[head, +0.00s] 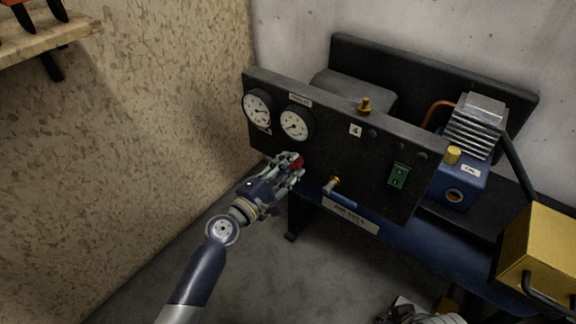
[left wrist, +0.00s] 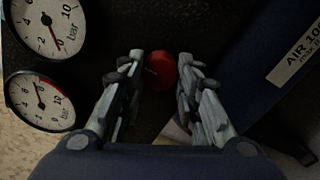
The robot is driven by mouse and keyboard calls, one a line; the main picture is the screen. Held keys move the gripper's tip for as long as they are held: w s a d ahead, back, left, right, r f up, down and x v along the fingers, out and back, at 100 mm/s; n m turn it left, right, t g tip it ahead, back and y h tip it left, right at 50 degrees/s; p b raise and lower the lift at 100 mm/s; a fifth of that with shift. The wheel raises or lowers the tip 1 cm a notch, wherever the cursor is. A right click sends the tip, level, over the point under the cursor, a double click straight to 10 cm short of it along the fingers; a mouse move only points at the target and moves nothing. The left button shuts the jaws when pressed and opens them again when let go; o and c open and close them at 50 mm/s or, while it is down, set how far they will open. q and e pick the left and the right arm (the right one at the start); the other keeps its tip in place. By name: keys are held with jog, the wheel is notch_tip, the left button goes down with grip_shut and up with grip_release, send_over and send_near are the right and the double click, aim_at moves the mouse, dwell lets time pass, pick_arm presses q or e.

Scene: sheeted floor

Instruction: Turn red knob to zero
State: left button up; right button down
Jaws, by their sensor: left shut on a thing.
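The red knob (head: 297,161) is on the front of the black panel (head: 335,165), below the two gauges. My left gripper (head: 292,170) is at the knob and partly covers it. In the left wrist view the red knob (left wrist: 160,70) sits between the two fingertips of my left gripper (left wrist: 161,66), which is shut on it. A left gauge (head: 257,107) and a right gauge (head: 296,123) are on the panel. Both show in part at the left of the left wrist view. A grey jointed part at the bottom edge, probably my right gripper (head: 418,313), is mostly cut off.
A wooden shelf (head: 50,42) is upper left. Floor is clear below the panel.

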pick_arm(q)
jog(key=shift+n, duration=0.3)
pick_arm(e)
jog(key=shift+f, duration=0.75)
jog(key=shift+w+r, duration=0.1)
jog(key=shift+w, duration=0.1)
pick_arm(q)
jog(key=o, duration=1.1)
jog(key=shift+c, duration=0.2)
pick_arm(e)
jog(key=shift+r, duration=0.15)
jog(key=shift+s+a, duration=0.1)
pick_arm(q)
jog(key=v, duration=1.2)
